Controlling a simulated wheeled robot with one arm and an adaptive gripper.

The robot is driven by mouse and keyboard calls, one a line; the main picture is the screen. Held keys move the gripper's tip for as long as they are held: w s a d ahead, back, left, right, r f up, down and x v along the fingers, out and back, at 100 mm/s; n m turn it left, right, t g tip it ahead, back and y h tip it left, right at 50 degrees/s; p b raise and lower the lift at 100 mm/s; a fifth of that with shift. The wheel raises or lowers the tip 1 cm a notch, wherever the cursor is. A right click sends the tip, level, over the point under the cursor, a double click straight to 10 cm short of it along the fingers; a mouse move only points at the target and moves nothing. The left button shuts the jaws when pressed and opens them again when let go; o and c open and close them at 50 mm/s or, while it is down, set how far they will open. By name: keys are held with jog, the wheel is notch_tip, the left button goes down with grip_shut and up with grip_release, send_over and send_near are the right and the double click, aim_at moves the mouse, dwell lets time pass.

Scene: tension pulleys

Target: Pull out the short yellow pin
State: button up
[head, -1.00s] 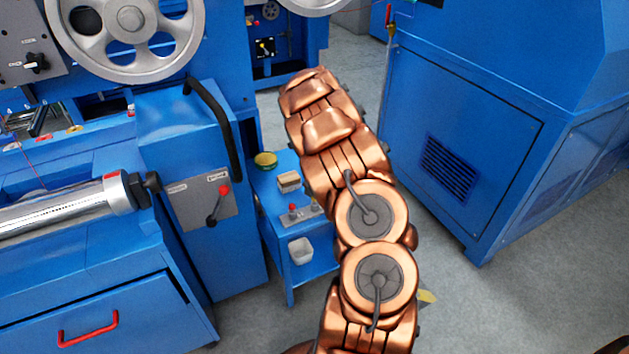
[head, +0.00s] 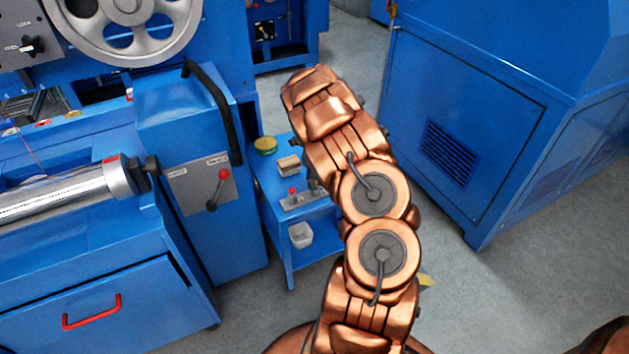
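I cannot make out a short yellow pin in this view. My copper-coloured arm rises through the middle of the head view and ends in front of the gap between the blue machines. My gripper does not show; the arm's upper links hide whatever lies beyond them. A large grey pulley wheel (head: 130,12) is on the blue machine at the upper left, cut off by the top edge.
A small blue side table (head: 268,195) beside my arm holds a yellow-green tin (head: 265,145), a small box (head: 288,164) and a control with a red knob. A red-knobbed lever (head: 217,188) is on the left machine. A blue cabinet (head: 480,130) stands right. Grey floor is open at lower right.

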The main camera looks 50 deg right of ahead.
grip_shut()
jog(key=shift+r, duration=1.85)
dwell(0.8)
jog(key=shift+r, duration=0.5)
jog(key=shift+r, duration=0.1)
jog(key=shift+r+p, duration=0.85)
jog(key=shift+r, duration=1)
